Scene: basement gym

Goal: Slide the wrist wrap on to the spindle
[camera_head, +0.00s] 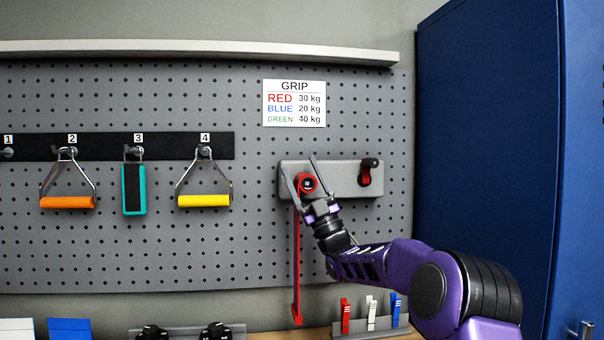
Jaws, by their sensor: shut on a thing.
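The red wrist wrap (297,262) shows as a roll at the grey wall bracket (337,178), with its tail hanging straight down almost to the bench. My gripper (304,172) reaches up from the lower right, its two thin fingers on either side of the roll and shut on it. A dark round centre with a pale spot (308,184) shows inside the roll; it looks like the spindle's end. I cannot tell how far the roll sits over the spindle or whether it touches the bracket. A red crank with a black knob (370,163) is at the bracket's right end.
Orange (68,203), teal (134,190) and yellow (204,201) grips hang on numbered hooks at left. A GRIP sign (294,103) is above the bracket. Red, white and blue clips (371,316) stand on the bench below. A blue cabinet (487,150) bounds the right side.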

